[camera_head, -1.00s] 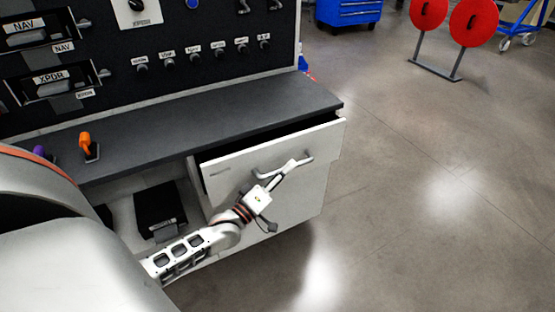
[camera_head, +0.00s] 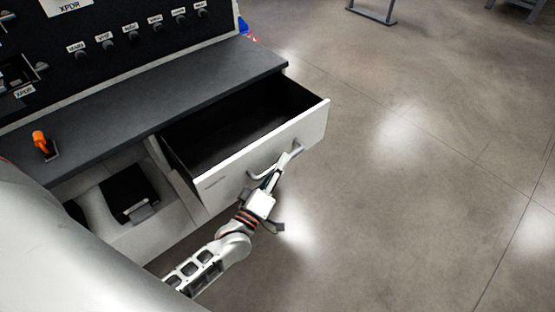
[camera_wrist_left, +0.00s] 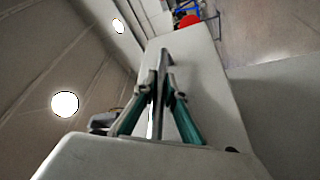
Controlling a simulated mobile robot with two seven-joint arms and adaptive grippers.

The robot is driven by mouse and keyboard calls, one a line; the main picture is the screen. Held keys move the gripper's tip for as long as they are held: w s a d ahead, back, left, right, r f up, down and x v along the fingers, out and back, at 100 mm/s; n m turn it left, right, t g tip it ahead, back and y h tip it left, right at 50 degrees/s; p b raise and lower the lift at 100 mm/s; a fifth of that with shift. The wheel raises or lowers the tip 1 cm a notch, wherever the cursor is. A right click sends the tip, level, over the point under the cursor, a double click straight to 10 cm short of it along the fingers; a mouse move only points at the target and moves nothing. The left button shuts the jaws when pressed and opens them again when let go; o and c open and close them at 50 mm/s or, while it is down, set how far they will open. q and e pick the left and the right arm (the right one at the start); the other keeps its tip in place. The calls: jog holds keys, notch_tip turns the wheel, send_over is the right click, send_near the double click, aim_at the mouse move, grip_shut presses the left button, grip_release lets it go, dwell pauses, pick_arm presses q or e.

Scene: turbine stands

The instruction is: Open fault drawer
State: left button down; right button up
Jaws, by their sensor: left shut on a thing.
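The fault drawer (camera_head: 222,168) is a white-fronted drawer under the dark worktop, and it is pulled well out in the head view. Its dark inside (camera_head: 240,125) looks empty where it shows. A curved metal handle (camera_head: 258,174) sits on its front. My left gripper (camera_head: 282,163) is shut on the handle. In the left wrist view the fingers of my left gripper (camera_wrist_left: 162,85) close around the handle bar, with the pale drawer front (camera_wrist_left: 207,75) behind. My right gripper is in neither view.
The dark worktop (camera_head: 130,115) runs along the black panel with its row of labelled knobs (camera_head: 133,38). An orange-handled lever (camera_head: 42,142) stands on it. An open bay holds a black pedal (camera_head: 128,192).

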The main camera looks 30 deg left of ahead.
pick_arm(q)
jog(key=c, duration=2.1)
grip_release()
